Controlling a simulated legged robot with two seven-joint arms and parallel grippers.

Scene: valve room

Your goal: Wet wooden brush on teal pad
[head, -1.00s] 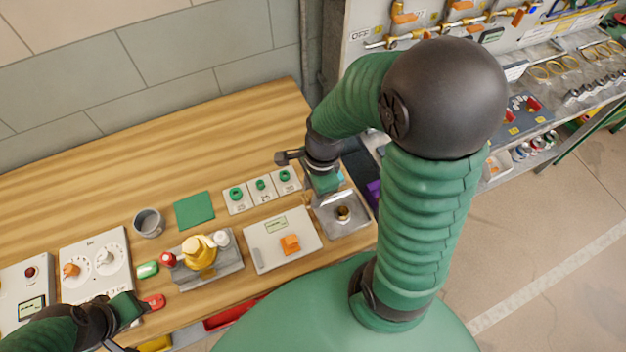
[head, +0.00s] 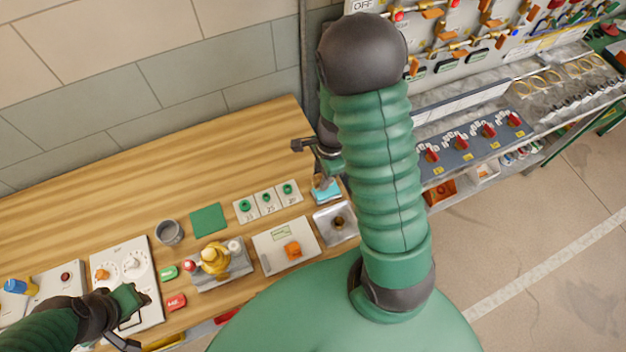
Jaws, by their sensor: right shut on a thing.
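The teal pad (head: 326,191) is a small light blue-green block at the right end of the wooden bench, partly hidden by my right arm. My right gripper (head: 325,172) is just above it, pointing down and shut on the wooden brush (head: 324,182), of which only a small brownish part shows. I cannot tell whether the brush touches the pad. My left gripper (head: 138,300) hangs over the bench's front left, by the white dial panel; its jaws are too unclear to tell.
A flat green square (head: 208,219), a grey cup (head: 169,232), a yellow valve on a grey base (head: 237,273), a white box with an orange knob (head: 271,256) and a metal plate (head: 348,231) stand on the bench (head: 110,208). The bench's back is clear.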

